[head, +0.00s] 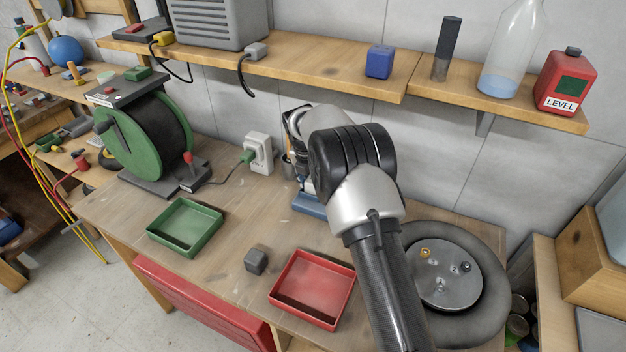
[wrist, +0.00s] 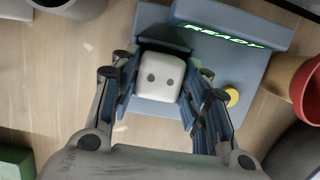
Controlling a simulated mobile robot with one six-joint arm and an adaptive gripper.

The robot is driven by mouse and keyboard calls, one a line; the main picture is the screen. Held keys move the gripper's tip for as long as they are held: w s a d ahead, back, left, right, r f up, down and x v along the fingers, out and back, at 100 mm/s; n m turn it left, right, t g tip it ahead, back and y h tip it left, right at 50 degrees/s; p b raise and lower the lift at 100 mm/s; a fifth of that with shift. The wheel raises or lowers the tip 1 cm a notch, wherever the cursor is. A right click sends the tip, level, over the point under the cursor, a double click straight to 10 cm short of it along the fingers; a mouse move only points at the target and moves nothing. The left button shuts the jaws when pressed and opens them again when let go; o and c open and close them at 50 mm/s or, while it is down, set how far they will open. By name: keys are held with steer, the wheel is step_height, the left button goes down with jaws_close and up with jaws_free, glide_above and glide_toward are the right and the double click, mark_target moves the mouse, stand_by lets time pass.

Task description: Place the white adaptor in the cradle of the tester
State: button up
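The blue-grey tester (wrist: 225,65) is directly beyond, with a green READY display and a yellow button. A dark cradle part shows just past the adaptor; whether the adaptor touches it I cannot tell. In the head view only a blue edge of the tester (head: 309,205) shows; my arm hides the adaptor and the fingers.
A green tray (head: 186,228), a grey cube (head: 256,260) and a red tray (head: 328,318) lie on the bench in front. A green hose reel (head: 147,135) stands left, and a white socket box (head: 259,152) near the wall. A round grey disc (head: 447,276) lies right of my arm.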

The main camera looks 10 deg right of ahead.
steer(key=shift+o, duration=1.1)
